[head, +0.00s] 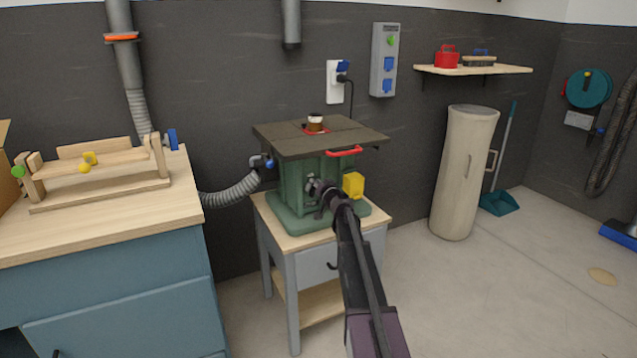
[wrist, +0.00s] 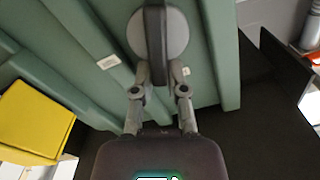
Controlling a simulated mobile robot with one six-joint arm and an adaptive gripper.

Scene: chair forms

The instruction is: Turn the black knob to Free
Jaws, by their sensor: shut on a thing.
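The black knob (wrist: 155,40) is a dark bar on a round grey disc (wrist: 177,32), mounted on the green machine body (wrist: 210,60). My gripper (wrist: 158,78) is shut on the knob in the wrist view, with a finger on each side of the bar's near end. A small white label (wrist: 108,62) lies left of the knob and another is partly hidden by the right finger; I cannot read either. In the head view my gripper (head: 318,188) is at the front of the green machine (head: 285,185), and the knob cannot be made out there.
A yellow box (head: 353,185) sits on the machine just right of my gripper; it also shows in the wrist view (wrist: 35,118). The dark machine top (head: 290,142) with a red handle (head: 344,151) overhangs above. A workbench (head: 110,215) stands left.

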